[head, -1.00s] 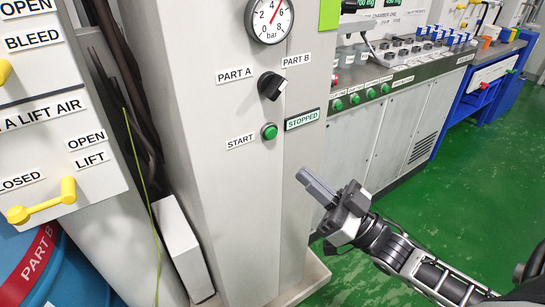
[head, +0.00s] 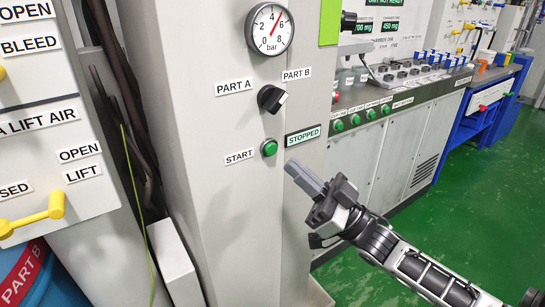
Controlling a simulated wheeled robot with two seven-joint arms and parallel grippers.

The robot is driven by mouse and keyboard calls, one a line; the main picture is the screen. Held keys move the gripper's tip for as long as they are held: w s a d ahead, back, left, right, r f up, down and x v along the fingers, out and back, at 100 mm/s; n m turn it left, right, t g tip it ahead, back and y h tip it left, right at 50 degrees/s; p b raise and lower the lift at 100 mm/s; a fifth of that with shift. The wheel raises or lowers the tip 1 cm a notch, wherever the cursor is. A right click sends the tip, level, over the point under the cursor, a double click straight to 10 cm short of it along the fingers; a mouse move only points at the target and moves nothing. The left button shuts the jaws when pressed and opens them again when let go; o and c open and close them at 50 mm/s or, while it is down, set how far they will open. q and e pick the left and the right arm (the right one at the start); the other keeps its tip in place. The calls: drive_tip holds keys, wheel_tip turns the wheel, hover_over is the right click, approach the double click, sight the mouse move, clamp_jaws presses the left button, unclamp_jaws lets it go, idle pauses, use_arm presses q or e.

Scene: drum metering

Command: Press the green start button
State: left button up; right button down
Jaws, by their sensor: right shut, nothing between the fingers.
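The green start button (head: 269,147) is on the front of the grey cabinet, right of the START label (head: 239,156). A STOPPED sign (head: 303,136) is on the cabinet to the button's upper right. My right gripper (head: 296,170) is shut and empty, its fingertips pointing up and left. In the picture the tips are a little below and right of the button; I see no contact. My left gripper is not in view.
Above the button are a black PART A/PART B selector knob (head: 271,98) and a pressure gauge (head: 270,29). A panel with yellow levers (head: 52,206) stands at left, above a blue drum (head: 40,277). A bench with more green buttons (head: 354,119) is at right. The green floor (head: 450,220) is open.

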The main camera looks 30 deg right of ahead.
sight(271, 149)
drive_tip(key=w, duration=0.3)
drive_tip(key=shift+w+a+b, duration=0.15)
drive_tip(key=shift+w+b, duration=0.05)
drive_tip(key=shift+b, duration=0.15)
idle(1.3)
drive_tip(key=shift+w, duration=0.1)
idle(0.5)
drive_tip(key=shift+w, duration=0.3)
drive_tip(key=shift+w, duration=0.4)
idle(0.6)
drive_tip(key=shift+s, duration=0.15)
drive_tip(key=shift+s+p, duration=0.4)
drive_tip(key=shift+s, duration=0.3)
